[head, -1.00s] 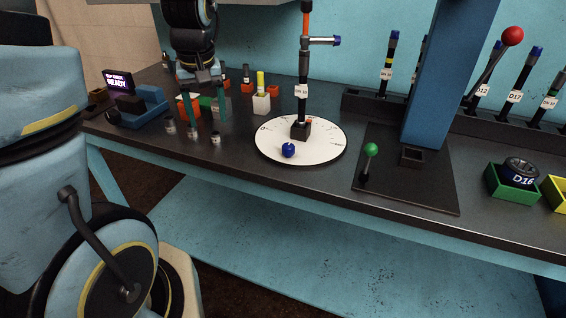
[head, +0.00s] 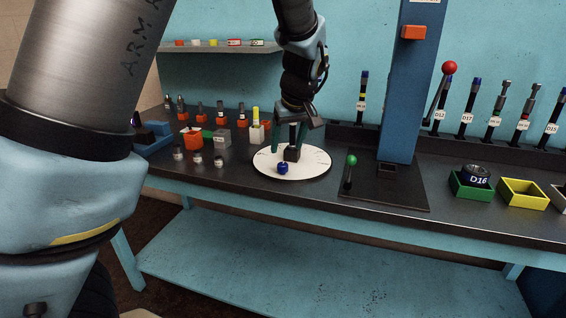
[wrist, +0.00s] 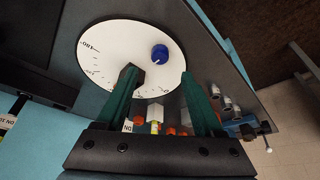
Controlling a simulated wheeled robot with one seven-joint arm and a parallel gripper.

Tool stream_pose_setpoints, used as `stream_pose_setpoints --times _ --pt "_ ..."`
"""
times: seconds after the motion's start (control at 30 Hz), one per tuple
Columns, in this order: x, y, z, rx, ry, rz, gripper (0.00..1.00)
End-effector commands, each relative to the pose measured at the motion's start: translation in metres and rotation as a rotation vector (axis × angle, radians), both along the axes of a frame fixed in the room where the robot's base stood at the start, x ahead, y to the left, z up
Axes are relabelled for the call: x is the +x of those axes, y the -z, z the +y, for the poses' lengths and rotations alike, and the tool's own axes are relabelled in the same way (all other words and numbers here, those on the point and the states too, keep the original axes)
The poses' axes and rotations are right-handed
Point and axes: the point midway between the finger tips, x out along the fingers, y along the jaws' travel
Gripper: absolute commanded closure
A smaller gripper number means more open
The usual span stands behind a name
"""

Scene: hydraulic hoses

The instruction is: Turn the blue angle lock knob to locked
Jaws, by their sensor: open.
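The blue knob (head: 283,168) sits near the front rim of the round white dial (head: 315,166) on the bench. In the wrist view the knob (wrist: 160,53) shows a small pale mark on its lower left side, and the dial (wrist: 110,40) carries a printed scale at its left. My gripper (head: 289,142) points down over the dial, behind and above the knob. In the wrist view its two green fingers (wrist: 160,85) are apart with nothing held between them; the knob appears beyond their tips. A dark block (head: 292,154) stands on the dial near the fingers.
A blue column (head: 399,100) and a green-knobbed lever (head: 350,170) stand right of the dial. Small orange-based fittings (head: 192,138) and a white block (head: 256,134) stand to the left. Hoses in a rack (head: 462,125) and a green bin (head: 468,187) are further right.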

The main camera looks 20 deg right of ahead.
Motion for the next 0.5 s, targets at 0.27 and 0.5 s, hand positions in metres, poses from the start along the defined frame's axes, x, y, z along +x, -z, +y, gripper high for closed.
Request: stream_pose_setpoints --times 0.27,0.5 --pt "0.02 0.047 0.0 0.004 -0.002 0.002 0.31" --pt "0.028 0.068 -0.001 0.003 0.001 0.001 0.31"
